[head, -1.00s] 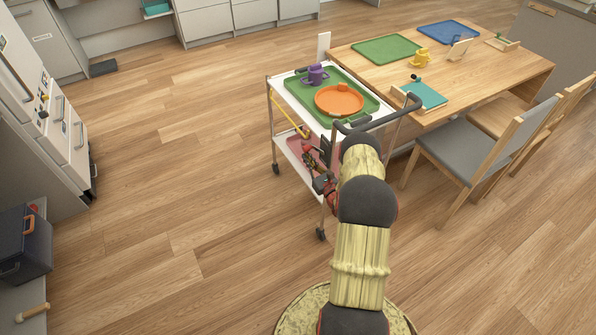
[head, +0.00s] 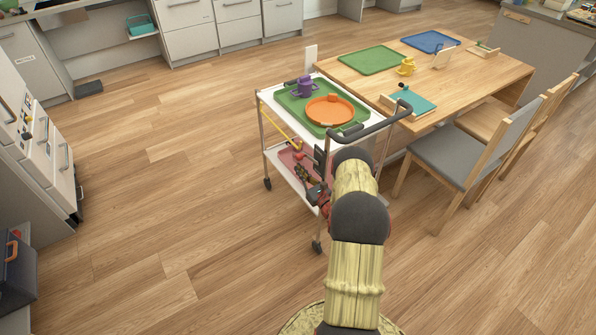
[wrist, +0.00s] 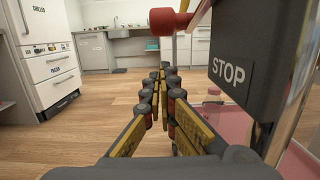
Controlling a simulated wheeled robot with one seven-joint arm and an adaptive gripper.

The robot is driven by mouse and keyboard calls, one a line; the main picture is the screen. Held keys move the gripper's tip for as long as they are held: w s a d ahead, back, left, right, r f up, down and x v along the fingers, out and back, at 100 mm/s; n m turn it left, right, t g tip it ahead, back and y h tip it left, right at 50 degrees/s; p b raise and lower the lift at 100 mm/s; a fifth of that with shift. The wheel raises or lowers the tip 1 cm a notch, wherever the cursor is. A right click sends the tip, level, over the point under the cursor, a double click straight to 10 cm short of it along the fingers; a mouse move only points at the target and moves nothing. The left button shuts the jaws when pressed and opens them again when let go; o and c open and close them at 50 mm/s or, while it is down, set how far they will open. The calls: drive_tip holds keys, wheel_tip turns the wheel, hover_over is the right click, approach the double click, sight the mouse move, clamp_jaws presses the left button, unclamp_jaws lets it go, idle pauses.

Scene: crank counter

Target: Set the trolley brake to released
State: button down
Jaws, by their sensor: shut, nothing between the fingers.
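The trolley (head: 266,104) stands left of the table, with a yellow bar (head: 277,128) slanting along its left side. A red knob (head: 297,143) shows near the bar's lower end; a red knob also shows at the top of the wrist view (wrist: 168,21). A dark plate marked STOP (wrist: 230,70) is close on the right in the wrist view. My gripper (head: 302,172) is at the trolley's side, above its lower shelf. In the wrist view my gripper (wrist: 163,74) is shut and empty, its tips below the knob and apart from it in the picture. The brake's setting cannot be told.
A green tray (head: 296,108) with a purple cup (head: 305,86) and orange dish (head: 331,110) is on the trolley's top. A dark push handle (head: 385,122) rises near my arm. The table (head: 470,84) and chairs stand right.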

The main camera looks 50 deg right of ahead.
drive_tip(key=f+p+v, duration=0.2)
drive_tip(key=v, duration=0.8)
drive_tip(key=shift+p, duration=0.4)
drive_tip(key=shift+w+f, duration=0.1)
